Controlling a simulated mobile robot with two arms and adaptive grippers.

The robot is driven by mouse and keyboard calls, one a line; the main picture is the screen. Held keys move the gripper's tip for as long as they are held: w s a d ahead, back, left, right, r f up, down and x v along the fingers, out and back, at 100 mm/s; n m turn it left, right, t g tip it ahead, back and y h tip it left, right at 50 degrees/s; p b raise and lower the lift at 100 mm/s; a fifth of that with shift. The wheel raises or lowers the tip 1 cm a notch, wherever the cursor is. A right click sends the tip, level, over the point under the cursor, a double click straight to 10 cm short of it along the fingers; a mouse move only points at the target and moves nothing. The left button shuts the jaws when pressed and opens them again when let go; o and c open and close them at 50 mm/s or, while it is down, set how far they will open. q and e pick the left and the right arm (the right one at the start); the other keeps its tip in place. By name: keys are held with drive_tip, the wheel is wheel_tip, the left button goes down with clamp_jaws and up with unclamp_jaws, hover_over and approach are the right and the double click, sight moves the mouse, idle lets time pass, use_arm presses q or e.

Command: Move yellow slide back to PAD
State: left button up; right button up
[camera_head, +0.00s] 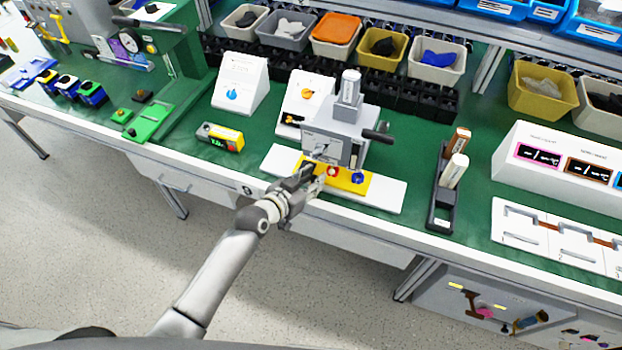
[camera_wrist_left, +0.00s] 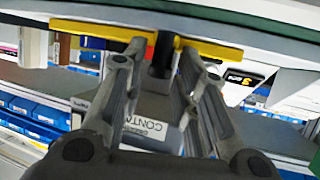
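The yellow slide (camera_head: 345,181) lies on a white base under a grey stamping device (camera_head: 338,140) near the bench's front edge. A black knob stands at its left end, with a red knob (camera_head: 333,172) and a blue knob (camera_head: 358,177) further right. My left gripper (camera_head: 307,179) is at the slide's left end, in front of the black knob. In the left wrist view the yellow slide (camera_wrist_left: 102,31) runs across the top and the black knob (camera_wrist_left: 162,55) is between my fingers, with narrow gaps beside it. The PAD label is not readable. My right gripper is not in view.
The white base (camera_head: 388,196) extends right of the slide. A black holder (camera_head: 440,205) with upright blocks stands to the right. White sloped panels and several bins stand behind. Green bench surface shows between them.

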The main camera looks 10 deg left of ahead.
use_arm(q)
clamp_jaws()
drive_tip(key=d, duration=0.2)
drive_tip(key=s+d+p, duration=0.1)
drive_tip(key=d, duration=0.2)
drive_tip(key=s+d+p, duration=0.1)
drive_tip(key=d, duration=0.1)
drive_tip(key=shift+d, duration=0.15)
unclamp_jaws()
